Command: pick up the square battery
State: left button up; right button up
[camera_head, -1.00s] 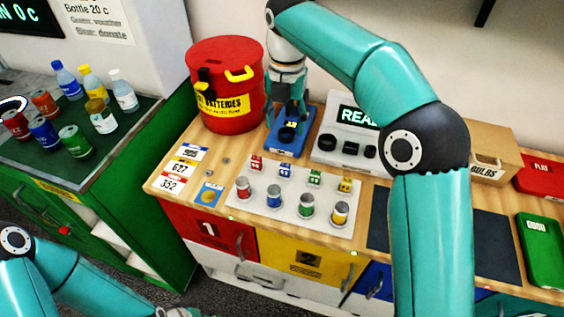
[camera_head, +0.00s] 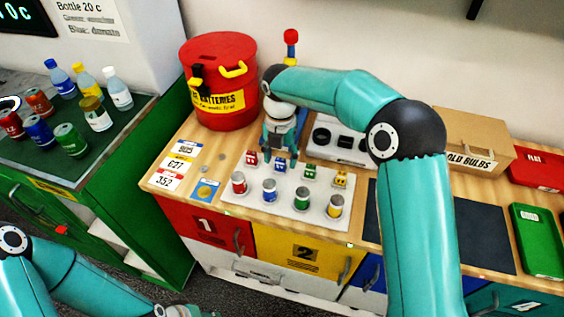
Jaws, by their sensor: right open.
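A white tray (camera_head: 250,208) on the wooden counter holds a back row of small square blocks and a front row of round cells. The square batteries are red (camera_head: 251,157), blue (camera_head: 281,164), green (camera_head: 310,171) and yellow (camera_head: 341,179). My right gripper (camera_head: 279,151) is open and points down, just behind and above the red and blue blocks. It looks empty; its fingertips are small and partly unclear, and I cannot tell if they touch a block. My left gripper (camera_head: 182,312) shows only at the bottom edge, cut off.
A red battery bin (camera_head: 222,80) stands behind left. A grey tester (camera_head: 345,146) is partly hidden by my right arm. A dark mat (camera_head: 490,235), green case (camera_head: 538,240) and bulb box (camera_head: 470,140) lie to the right. Round cells (camera_head: 270,191) stand in front.

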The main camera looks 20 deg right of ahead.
jog(key=shift+f, duration=0.6)
grip_shut()
